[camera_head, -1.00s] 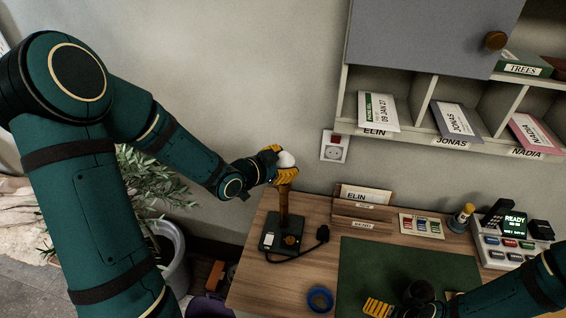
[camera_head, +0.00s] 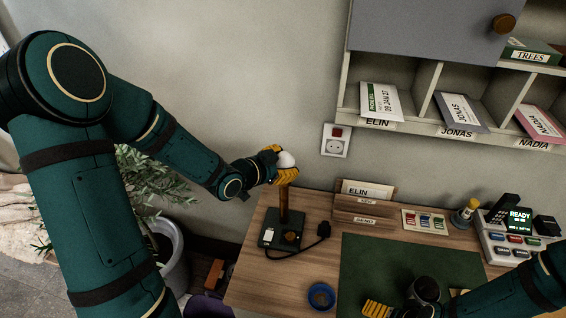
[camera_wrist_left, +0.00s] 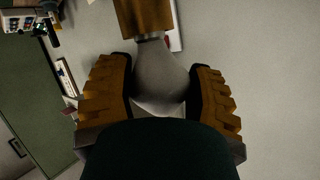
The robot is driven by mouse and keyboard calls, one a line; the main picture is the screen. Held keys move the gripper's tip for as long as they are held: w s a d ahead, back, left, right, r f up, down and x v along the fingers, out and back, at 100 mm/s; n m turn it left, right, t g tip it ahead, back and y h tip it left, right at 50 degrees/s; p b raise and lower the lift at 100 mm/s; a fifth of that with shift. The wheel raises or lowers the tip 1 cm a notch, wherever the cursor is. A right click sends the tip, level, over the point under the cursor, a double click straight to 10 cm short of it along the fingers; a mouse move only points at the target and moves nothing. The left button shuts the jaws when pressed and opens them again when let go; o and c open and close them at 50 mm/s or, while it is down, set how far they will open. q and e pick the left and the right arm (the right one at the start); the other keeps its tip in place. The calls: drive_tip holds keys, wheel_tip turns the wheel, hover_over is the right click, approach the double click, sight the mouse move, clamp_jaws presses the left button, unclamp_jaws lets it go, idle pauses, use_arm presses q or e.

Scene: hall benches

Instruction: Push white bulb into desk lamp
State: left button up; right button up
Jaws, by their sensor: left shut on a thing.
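The white bulb (camera_head: 286,159) is at the top of the desk lamp's brown stem (camera_head: 284,205). My left gripper (camera_head: 279,167) is shut around the bulb from the left. In the left wrist view the bulb (camera_wrist_left: 160,75) sits between both yellow-padded fingers, its narrow neck in line with and at the end of the wooden stem (camera_wrist_left: 145,15). How deep the neck sits is hidden. The lamp's dark square base (camera_head: 281,234) stands upright on the desk. My right gripper (camera_head: 380,309) is low at the bottom edge, partly cut off; its opening is unclear.
The wooden desk (camera_head: 255,285) carries a blue ring (camera_head: 321,296), a green mat (camera_head: 390,262), a letter holder (camera_head: 365,208) and a device reading READY (camera_head: 515,232).

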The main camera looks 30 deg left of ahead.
use_arm(q)
drive_tip(key=o, duration=0.9)
drive_tip(key=shift+s, duration=0.1)
drive_tip(key=v, duration=0.7)
drive_tip(key=shift+s+a+r, duration=0.1)
drive_tip(key=shift+s, duration=0.05)
